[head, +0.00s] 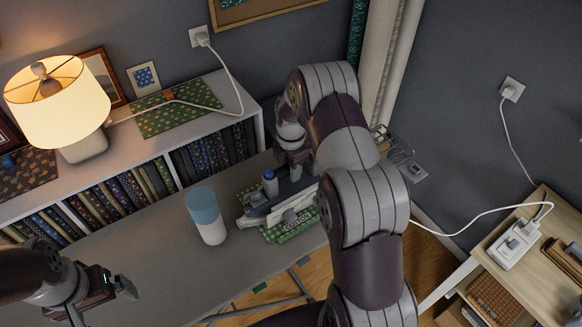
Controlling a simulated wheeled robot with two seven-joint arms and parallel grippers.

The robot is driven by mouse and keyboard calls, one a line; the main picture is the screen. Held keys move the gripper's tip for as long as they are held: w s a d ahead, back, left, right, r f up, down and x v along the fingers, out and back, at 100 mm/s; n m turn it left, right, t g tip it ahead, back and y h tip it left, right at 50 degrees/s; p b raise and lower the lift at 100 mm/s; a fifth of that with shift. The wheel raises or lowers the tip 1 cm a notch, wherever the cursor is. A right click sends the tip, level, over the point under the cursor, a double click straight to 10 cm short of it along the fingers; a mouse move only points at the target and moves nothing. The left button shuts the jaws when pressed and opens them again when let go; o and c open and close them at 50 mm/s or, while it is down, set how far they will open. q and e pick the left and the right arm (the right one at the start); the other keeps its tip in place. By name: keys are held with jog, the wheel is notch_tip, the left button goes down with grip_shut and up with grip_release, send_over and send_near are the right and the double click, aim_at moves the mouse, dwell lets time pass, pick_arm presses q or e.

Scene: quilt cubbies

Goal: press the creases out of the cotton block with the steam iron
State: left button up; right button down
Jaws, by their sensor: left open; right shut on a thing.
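The steam iron (278,203), grey and white with a blue knob, is over the green patterned cotton block (273,236) on the grey table. My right gripper (292,168) is shut on the iron from above; the arm hides part of the iron and the block's right side. I cannot tell whether the soleplate touches the cloth, and creases are not visible. My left gripper (124,288) is open and empty over the table at the lower left, apart from the iron.
A blue-and-white cylinder (207,216) stands on the table just left of the iron. A low bookshelf (178,137) with a lit lamp (60,100) runs behind. A power strip (513,244) lies on a wooden shelf unit at right, with a white cord. The table's left middle is clear.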

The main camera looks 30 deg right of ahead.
jog(key=shift+r, duration=0.1)
dwell(0.5)
notch_tip(320, 180, up, 4)
jog(key=p, duration=0.3)
jog(key=shift+w, duration=0.25)
jog(key=w+f+b, duration=0.1)
jog(key=w+b, duration=0.1)
jog(key=w, duration=0.4)
jog(key=shift+w+a, duration=0.3)
jog(key=shift+w, duration=0.1)
jog(key=c, duration=1.6)
grip_release()
grip_shut()
jog(key=shift+s+f+b, duration=0.1)
jog(key=shift+f+b, duration=0.65)
jog(key=shift+f, duration=0.4)
